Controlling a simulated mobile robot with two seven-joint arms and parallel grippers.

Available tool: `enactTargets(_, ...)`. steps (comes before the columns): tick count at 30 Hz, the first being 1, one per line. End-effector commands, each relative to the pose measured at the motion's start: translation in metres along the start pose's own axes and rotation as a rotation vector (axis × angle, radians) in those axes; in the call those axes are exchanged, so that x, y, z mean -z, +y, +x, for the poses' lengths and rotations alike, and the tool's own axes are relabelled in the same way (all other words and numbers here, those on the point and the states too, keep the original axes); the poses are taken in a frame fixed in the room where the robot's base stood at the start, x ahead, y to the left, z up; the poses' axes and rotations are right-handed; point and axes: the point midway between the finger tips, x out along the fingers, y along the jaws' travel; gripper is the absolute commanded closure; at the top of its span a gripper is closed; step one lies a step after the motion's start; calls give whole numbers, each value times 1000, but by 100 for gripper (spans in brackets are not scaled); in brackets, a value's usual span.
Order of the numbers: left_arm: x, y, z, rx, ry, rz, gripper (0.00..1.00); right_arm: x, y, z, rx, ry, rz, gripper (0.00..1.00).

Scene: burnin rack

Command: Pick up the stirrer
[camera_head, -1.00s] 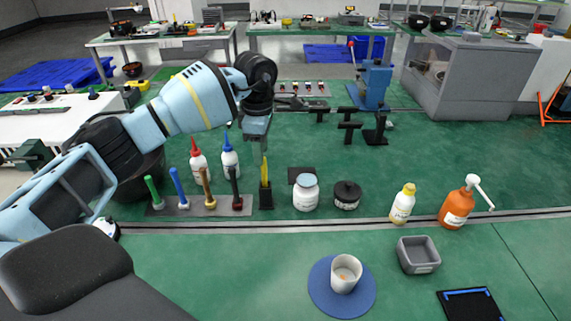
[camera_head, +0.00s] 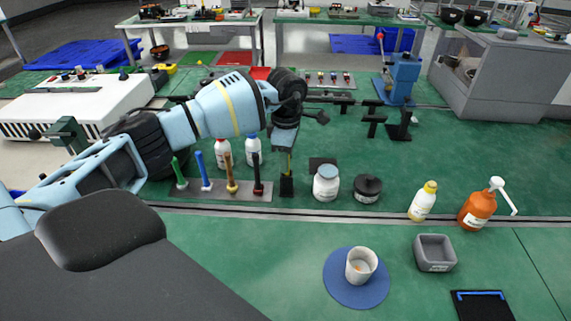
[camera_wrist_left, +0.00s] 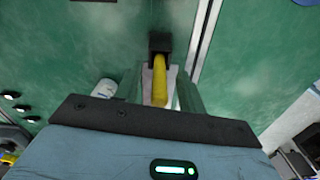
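The fingers look open, with a gap beside the stirrer. My right gripper is not in view.
A rack of coloured handles (camera_head: 216,197) and two bottles stand left of the holder. A white jar (camera_head: 326,184) and black jar (camera_head: 367,190) stand right of it. A white cup (camera_head: 361,262) sits on a blue mat (camera_head: 345,297) in front, beside a grey tray (camera_head: 435,266).

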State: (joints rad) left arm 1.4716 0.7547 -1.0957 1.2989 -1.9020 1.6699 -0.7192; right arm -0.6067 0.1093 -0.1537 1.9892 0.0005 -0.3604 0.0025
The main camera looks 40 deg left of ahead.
Motion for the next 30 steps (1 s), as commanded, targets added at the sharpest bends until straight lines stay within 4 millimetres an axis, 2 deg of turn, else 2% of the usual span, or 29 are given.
enactTargets(6, 0, 0, 19, -1, -1, 1, 60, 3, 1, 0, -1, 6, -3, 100)
enactTargets(13, 0, 1, 20, -2, 0, 1, 60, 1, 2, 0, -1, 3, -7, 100)
enactTargets(22, 0, 1, 20, -2, 0, 0, 98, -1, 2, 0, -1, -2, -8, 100)
enactTargets(30, 0, 1, 20, -2, -1, 0, 100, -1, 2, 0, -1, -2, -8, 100)
